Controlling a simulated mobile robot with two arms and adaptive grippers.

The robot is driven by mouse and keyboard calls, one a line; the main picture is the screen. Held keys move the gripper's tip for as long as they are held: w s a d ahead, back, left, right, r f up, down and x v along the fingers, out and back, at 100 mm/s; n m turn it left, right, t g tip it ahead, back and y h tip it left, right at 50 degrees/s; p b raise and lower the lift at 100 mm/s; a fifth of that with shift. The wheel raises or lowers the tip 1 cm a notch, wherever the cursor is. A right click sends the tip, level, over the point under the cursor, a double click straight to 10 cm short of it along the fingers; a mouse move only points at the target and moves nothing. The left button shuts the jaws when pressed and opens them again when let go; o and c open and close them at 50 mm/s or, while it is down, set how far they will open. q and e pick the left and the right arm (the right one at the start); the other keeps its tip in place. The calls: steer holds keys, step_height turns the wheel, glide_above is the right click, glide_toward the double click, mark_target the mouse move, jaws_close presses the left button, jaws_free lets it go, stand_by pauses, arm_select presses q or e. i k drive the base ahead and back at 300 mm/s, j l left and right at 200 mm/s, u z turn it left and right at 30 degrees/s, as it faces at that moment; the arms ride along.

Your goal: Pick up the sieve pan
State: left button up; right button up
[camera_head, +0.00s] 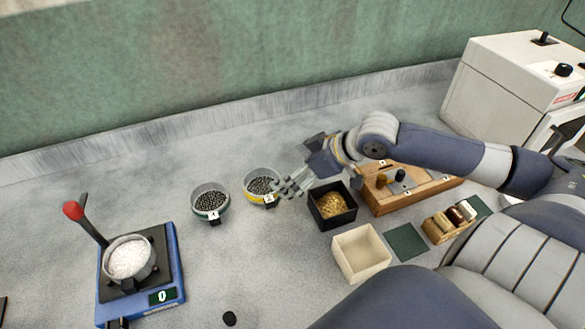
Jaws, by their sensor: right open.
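Two round metal pans hold dark grains on the grey counter: one with a yellow band (262,200) and one with a green band (211,218). Each has a small black tab with a white label at its front. I cannot tell for sure which is the sieve pan. My right gripper (288,187) is open, with its fingertips at the right side of the yellow-banded pan. The fingers overlap its right edge in the picture, and I cannot tell whether they touch it. My left gripper is not in view.
A blue scale (170,262) bears a pot of white grains (130,278) at left, beside a red-knobbed lever (74,211). A black box (350,213), a cream box (350,272) and a wooden block (375,205) stand at right. A white machine (490,85) stands behind.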

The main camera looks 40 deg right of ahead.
mark_target(130, 258)
steer(key=k+j, duration=0.2)
steer(key=k, duration=0.3)
steer(key=k+j, duration=0.15)
steer(key=k, duration=0.3)
steer(key=k+j, duration=0.2)
steer(key=k, duration=0.3)
